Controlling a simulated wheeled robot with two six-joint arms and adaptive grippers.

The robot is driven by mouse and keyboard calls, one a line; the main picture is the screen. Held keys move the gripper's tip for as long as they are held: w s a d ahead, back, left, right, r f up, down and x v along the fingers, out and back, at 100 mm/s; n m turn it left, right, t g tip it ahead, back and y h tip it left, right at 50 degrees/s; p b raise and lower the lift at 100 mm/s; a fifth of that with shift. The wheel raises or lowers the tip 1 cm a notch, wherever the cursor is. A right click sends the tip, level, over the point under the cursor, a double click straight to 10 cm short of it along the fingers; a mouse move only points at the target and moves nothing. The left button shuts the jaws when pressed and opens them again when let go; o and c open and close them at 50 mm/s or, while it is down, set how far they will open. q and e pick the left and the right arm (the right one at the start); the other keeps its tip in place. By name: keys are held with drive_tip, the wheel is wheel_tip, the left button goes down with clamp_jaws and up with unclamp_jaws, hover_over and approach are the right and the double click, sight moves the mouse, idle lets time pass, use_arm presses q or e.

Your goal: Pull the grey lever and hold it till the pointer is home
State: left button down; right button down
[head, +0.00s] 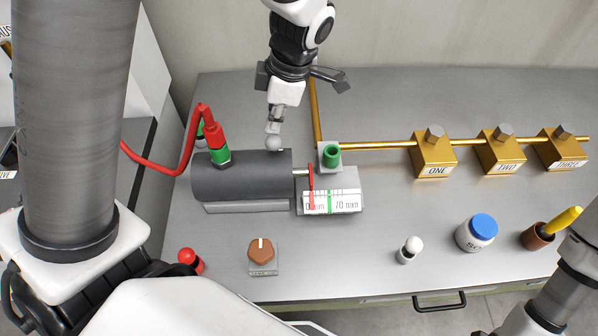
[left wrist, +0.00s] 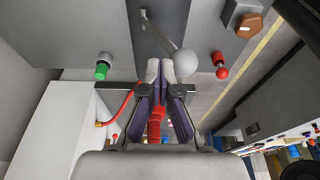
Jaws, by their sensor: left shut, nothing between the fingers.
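The grey lever shows as a light grey ball (head: 274,142) over the back of the dark cylinder (head: 240,176) in the head view. In the left wrist view its ball (left wrist: 184,62) sits at the end of a thin rod. My left gripper (head: 277,121) is shut and empty, with its fingertips close behind the ball. In the left wrist view the fingertips (left wrist: 160,70) lie just beside it; whether they touch, I cannot tell. The red pointer (head: 310,185) stands over the white scale (head: 345,201), left of the green mark. My right gripper is out of view.
A red hose (head: 185,165) runs to the cylinder's green fitting. Brass pipe links several brass blocks (head: 433,158) on the right. A brown knob (head: 261,250) and a red-topped knob (head: 190,259) stand in front. A blue-capped jar (head: 477,233) is at right.

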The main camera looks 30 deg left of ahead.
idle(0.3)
use_arm(q)
drive_tip(key=shift+w+a+r+p, duration=0.2)
drive_tip(key=shift+w+r+p, duration=0.1)
drive_tip(key=shift+w, duration=0.05)
drive_tip(key=a+p+v, duration=0.1)
drive_tip(key=p+v, duration=0.5)
drive_tip(key=v, duration=0.1)
drive_tip(key=shift+a+r, duration=0.35)
drive_tip(key=shift+a, duration=0.2)
drive_tip(key=shift+w, duration=0.15)
